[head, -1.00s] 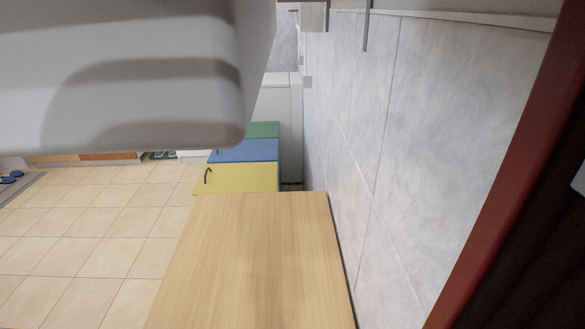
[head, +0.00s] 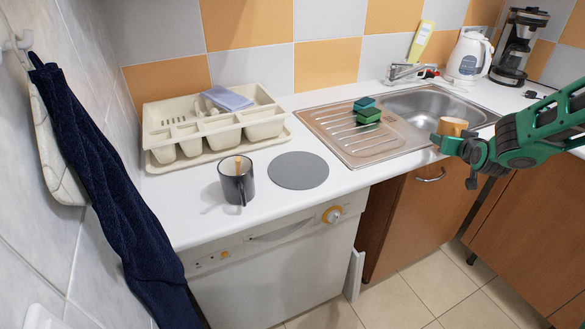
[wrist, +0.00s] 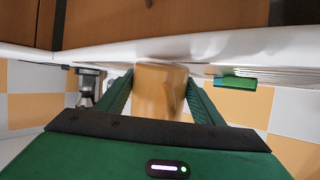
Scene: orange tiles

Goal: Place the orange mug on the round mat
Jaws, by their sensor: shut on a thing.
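The orange mug (head: 453,126) is in my gripper (head: 452,140) in the head view, by the front of the sink basin. In the wrist view the orange mug (wrist: 160,92) sits between the two green fingers of my gripper (wrist: 160,98), which is shut on it. The grey round mat (head: 298,170) lies flat and bare on the white counter, well to the left of my gripper. My gripper and the mug are apart from the mat.
A dark mug (head: 234,184) stands just left of the mat. A cream dish rack (head: 200,137) is behind it. The steel drainboard (head: 335,120), holding green and teal sponges (head: 366,110), lies between mat and gripper. A kettle (head: 468,57) and coffee maker (head: 518,48) stand at the back right.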

